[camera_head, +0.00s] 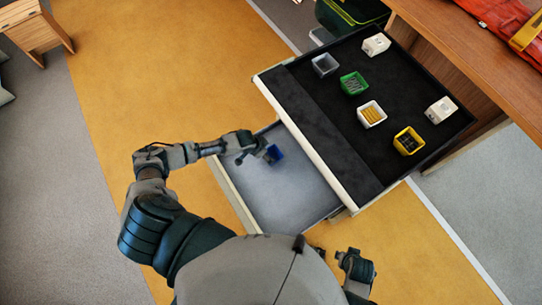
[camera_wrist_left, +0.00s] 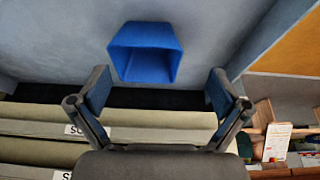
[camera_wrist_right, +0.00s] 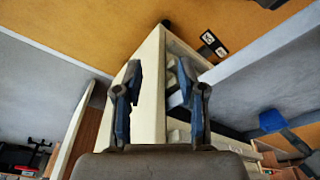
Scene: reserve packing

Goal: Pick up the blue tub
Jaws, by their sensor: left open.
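The blue tub (camera_head: 274,154) is in the pulled-out lower drawer (camera_head: 285,180), near its far left corner. In the left wrist view the tub (camera_wrist_left: 145,66) is empty, with its opening partly facing the camera. My left gripper (camera_head: 257,153) is right beside it. In the left wrist view my left gripper (camera_wrist_left: 158,88) is open, with the tub just beyond its fingertips and between them sideways; contact is not visible. My right gripper (camera_head: 357,266) is low, outside the drawer; in its own wrist view (camera_wrist_right: 158,78) its fingers are apart with nothing held between them.
Above and right of the drawer is a black-topped tray (camera_head: 310,112) with a grey tub (camera_head: 325,64), a green tub (camera_head: 353,83), a white tub (camera_head: 371,114), a yellow tub (camera_head: 408,141) and two white boxes. The drawer walls rise around the blue tub. A wooden desk (camera_head: 470,55) stands at the right.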

